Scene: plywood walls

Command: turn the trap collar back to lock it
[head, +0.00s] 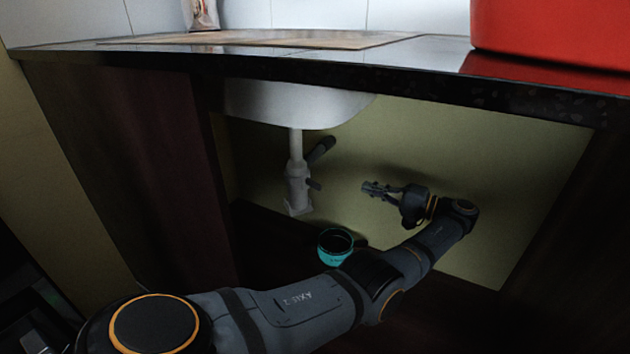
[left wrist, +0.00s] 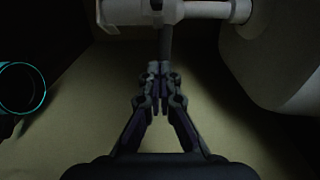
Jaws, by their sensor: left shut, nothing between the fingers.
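The pale grey drain trap (head: 298,192) hangs under the sink. Its collar (head: 297,171) is around the upright pipe, with a short dark lever (head: 314,184) sticking out to the right. My left gripper (head: 368,188) is shut and empty, right of the lever and apart from it. In the left wrist view the closed fingertips (left wrist: 158,68) point at the dark lever (left wrist: 166,44), which hangs from the pale collar (left wrist: 165,11) at the top. Whether the collar is locked cannot be told. My right gripper is not in view.
A teal cup (head: 335,246) stands on the cabinet floor below the trap and also shows in the left wrist view (left wrist: 40,90). The sink basin (head: 290,106) and dark counter edge (head: 400,84) are overhead. A dark cabinet side (head: 150,160) is at left.

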